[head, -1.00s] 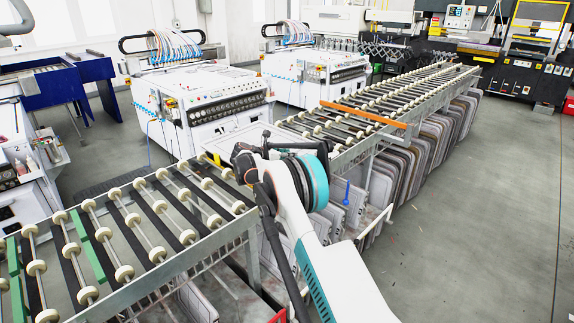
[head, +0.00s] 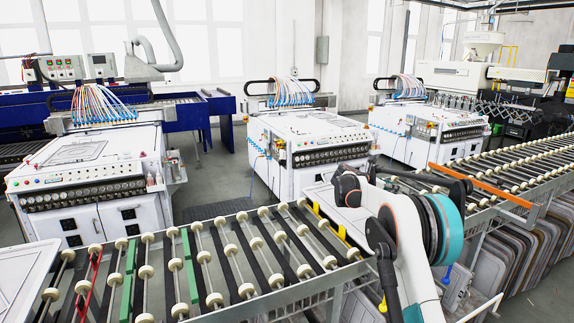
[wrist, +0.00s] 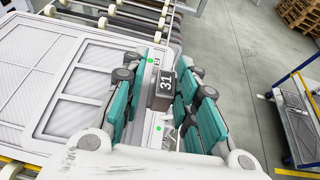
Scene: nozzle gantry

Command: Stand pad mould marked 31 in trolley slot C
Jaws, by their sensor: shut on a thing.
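In the head view my arm reaches over the roller conveyor, and the gripper and mould are hidden. No slot marked C can be read in either view.
A blue-framed cart (wrist: 296,112) stands at the right of the wrist view on open floor. In the head view a roller conveyor (head: 150,290) crosses the front. White machines (head: 312,150) stand behind it. An orange bar (head: 480,185) lies across the far conveyor.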

